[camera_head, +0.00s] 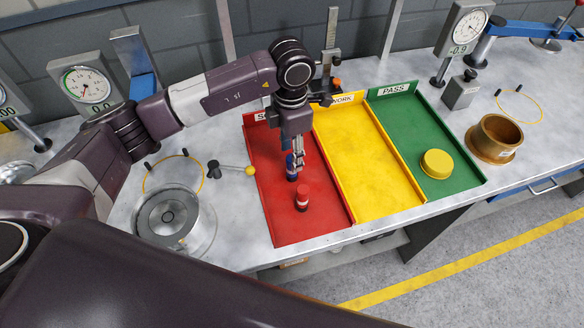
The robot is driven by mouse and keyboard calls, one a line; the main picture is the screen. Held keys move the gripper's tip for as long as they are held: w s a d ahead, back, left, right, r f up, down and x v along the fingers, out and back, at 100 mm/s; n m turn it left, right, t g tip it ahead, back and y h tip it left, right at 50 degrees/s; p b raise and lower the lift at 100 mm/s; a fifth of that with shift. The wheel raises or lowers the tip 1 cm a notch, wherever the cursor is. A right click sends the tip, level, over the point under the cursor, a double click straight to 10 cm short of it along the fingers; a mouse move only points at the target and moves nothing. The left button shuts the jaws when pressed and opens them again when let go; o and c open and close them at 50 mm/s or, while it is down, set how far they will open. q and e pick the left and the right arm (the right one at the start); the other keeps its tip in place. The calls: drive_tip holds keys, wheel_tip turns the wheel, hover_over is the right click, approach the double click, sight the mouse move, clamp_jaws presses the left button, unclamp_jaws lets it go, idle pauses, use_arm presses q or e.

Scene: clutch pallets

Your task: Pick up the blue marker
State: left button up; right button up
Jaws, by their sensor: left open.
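The blue marker (291,172) stands upright in the red tray (309,226), below my left gripper (298,158). My left gripper points down with its fingers open at the marker's top. The fingers partly cover the marker, and I cannot tell whether they touch it. A red marker (302,199) stands in the same tray, a little nearer the front edge. My right gripper is not in view.
The yellow tray (370,160) and green tray (420,122) lie to the right, with a yellow round piece (437,163) in the green one. A brown ring (495,139) stands further right. A metal disc (168,217) and a yellow-knobbed lever (250,171) are left.

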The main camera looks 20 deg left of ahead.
use_arm(q)
drive_tip(key=f, duration=0.1)
drive_tip(key=f+b, duration=0.1)
drive_tip(key=f, duration=0.2)
drive_tip(key=shift+w+f+b, duration=0.25)
drive_tip(key=shift+w+b, duration=0.05)
drive_tip(key=shift+w, duration=0.05)
drive_tip(key=shift+w+f, duration=0.1)
drive_tip(key=shift+f, duration=0.1)
drive_tip(key=shift+r, duration=0.1)
drive_tip(key=c, duration=0.4)
clamp_jaws()
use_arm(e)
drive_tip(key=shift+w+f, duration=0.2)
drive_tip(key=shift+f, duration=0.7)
